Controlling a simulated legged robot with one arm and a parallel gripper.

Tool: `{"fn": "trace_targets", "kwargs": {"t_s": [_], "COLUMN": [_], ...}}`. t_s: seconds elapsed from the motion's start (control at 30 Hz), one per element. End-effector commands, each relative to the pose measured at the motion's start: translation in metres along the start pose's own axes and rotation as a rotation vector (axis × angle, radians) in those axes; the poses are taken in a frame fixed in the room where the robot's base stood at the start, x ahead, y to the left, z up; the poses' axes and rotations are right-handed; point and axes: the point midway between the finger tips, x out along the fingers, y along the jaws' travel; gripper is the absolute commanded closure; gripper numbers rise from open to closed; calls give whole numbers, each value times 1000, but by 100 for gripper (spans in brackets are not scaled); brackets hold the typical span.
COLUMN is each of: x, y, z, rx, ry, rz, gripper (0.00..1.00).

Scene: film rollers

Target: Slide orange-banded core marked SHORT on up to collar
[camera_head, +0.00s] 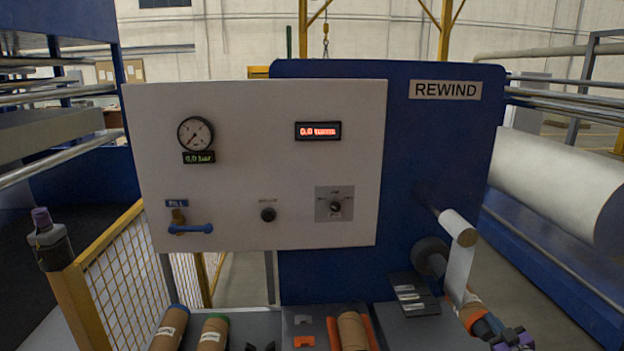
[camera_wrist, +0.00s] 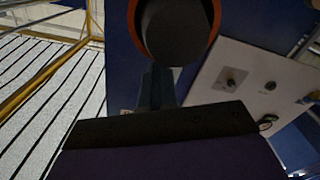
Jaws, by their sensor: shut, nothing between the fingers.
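The orange-banded core (camera_head: 470,314) is at the rewind shaft at the lower right in the head view, partly behind the hanging white film. In the wrist view its orange rim (camera_wrist: 216,12) rings the dark round shaft end (camera_wrist: 172,28), so it is around the shaft. The dark collar (camera_head: 430,255) is by the blue panel; film hides any gap between it and the core. The SHORT mark cannot be read. My gripper (camera_head: 512,340) is off the core's outer end; in the wrist view its fingers (camera_wrist: 157,88) are together and empty, just below the shaft end.
A blue-ended core (camera_head: 170,328), a green-ended core (camera_head: 212,335) and a brown core (camera_head: 352,331) lie on the bench. The control panel (camera_head: 260,160) carries a blue-levered fill valve (camera_head: 190,229). A roller (camera_head: 458,228) with hanging film (camera_head: 459,268) is above the shaft.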

Motion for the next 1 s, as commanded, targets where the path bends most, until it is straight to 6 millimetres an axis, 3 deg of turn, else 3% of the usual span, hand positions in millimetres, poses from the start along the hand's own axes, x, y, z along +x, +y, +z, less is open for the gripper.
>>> {"fn": "trace_targets", "kwargs": {"t_s": [1.0], "x": [18], "y": [-5], "z": [3], "rx": [2], "ry": [-7], "rz": [-9], "gripper": [100]}}
